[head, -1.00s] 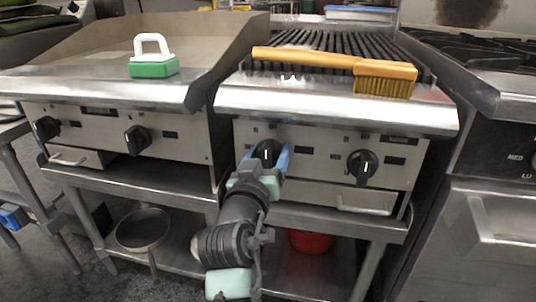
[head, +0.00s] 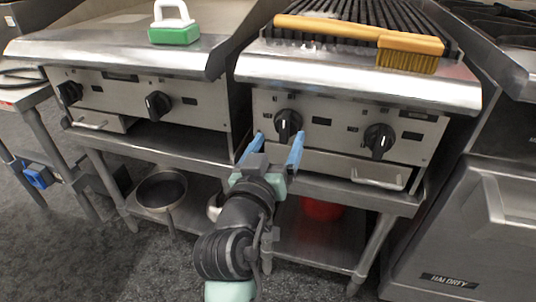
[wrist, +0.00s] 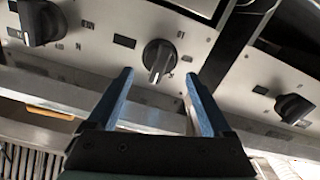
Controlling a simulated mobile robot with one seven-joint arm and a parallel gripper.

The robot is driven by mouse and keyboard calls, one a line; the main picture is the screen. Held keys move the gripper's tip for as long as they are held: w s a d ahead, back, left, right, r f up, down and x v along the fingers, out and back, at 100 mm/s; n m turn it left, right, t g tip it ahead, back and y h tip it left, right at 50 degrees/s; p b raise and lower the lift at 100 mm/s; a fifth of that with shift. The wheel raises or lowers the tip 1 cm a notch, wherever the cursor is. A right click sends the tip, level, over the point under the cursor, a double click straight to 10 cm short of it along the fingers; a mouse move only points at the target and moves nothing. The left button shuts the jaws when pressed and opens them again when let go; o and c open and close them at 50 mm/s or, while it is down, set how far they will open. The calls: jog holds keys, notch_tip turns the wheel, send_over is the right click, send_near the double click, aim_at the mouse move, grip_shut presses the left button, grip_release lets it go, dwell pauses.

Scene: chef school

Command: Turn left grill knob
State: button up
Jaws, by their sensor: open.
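The left grill knob (head: 288,125) is a round black dial with a raised grip on the steel front panel of the grill (head: 340,125). It also shows in the middle of the wrist view (wrist: 159,57), its grip bar close to upright in that picture. My gripper (head: 274,142) is open, with its two blue fingers spread wide. It is in front of and slightly below the knob and holds nothing. In the wrist view the fingertips (wrist: 160,74) lie to either side below the knob, apart from it.
The right grill knob (head: 379,140) is on the same panel, above a drawer handle (head: 378,180). A wooden brush (head: 408,55) lies on the grill top. The griddle (head: 140,90) at left has two knobs and a green-white scrubber (head: 174,30). A pan (head: 161,190) sits on the shelf below.

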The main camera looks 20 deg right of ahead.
jog(key=v, duration=0.6)
jog(key=shift+s+p, duration=0.15)
jog(key=shift+p, duration=0.3)
jog(key=shift+a, duration=0.15)
